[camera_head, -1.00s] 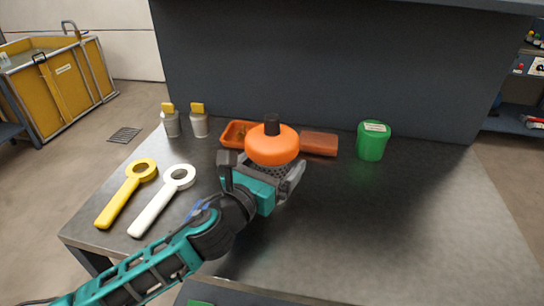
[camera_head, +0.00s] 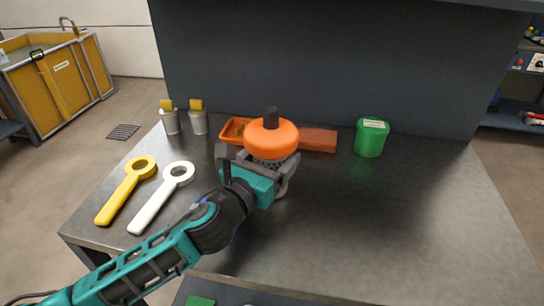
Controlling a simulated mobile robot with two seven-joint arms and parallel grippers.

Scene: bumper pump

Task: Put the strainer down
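The strainer (camera_head: 268,158) is a grey perforated part below a round orange body (camera_head: 271,137) with a black stub on top. It stands upright near the middle of the worktop. My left gripper (camera_head: 262,164) has a finger on each side of the perforated part, just under the orange body, and looks shut on it. The fingers and wrist hide most of the strainer. A small pale part shows below the gripper, but I cannot tell whether the strainer touches the worktop. My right gripper is not in view.
Behind the orange body are an orange tray (camera_head: 233,128) and a reddish-brown block (camera_head: 318,140). A green tub (camera_head: 371,137) stands right. A yellow ring-ended tool (camera_head: 125,194) and a white one (camera_head: 157,203) lie left, before two yellow-topped containers (camera_head: 198,120). The worktop's right side (camera_head: 400,220) is clear.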

